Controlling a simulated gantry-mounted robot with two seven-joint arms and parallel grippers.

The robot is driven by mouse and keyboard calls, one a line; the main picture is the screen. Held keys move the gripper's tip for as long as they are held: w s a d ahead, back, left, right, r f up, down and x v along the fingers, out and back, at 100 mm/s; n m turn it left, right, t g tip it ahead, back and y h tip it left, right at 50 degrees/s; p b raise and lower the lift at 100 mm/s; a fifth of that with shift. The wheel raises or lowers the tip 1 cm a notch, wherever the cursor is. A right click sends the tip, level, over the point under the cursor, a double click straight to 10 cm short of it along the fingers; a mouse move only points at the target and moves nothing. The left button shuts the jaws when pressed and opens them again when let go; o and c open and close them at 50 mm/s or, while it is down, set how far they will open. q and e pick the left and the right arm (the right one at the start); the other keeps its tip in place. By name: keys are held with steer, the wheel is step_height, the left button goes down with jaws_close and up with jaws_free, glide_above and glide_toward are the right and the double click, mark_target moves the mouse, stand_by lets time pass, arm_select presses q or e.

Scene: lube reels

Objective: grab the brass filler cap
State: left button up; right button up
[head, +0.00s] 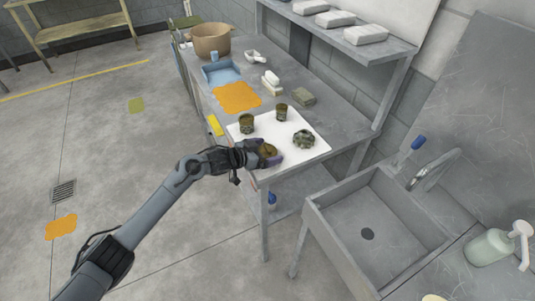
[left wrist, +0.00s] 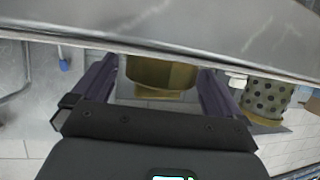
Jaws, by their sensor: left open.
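The brass filler cap (head: 268,149) appears to be the brown-gold piece near the front edge of the white mat (head: 315,150), partly hidden by my left gripper (head: 270,157). In the left wrist view, a plain brass piece (left wrist: 162,73) with a narrower part below sits between the two open purple fingers of my left gripper (left wrist: 157,82). Gaps show on both sides, so the fingers look apart from it. My right gripper is not in view.
On the mat stand a brassy cup (head: 247,123), a smaller one (head: 281,112) and a dark speckled piece (head: 303,139). A perforated brass cylinder (left wrist: 268,100) is beside the right finger. Behind are an orange cloth (head: 236,97) and blue tray (head: 220,73). A sink (head: 330,225) lies front right.

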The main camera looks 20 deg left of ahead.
arm_select(q)
steer(key=shift+w+d+f, duration=0.1)
steer(key=shift+w, duration=0.05)
steer(key=shift+c, duration=0.3)
steer(key=c, duration=1.2)
steer(key=shift+r, duration=0.2)
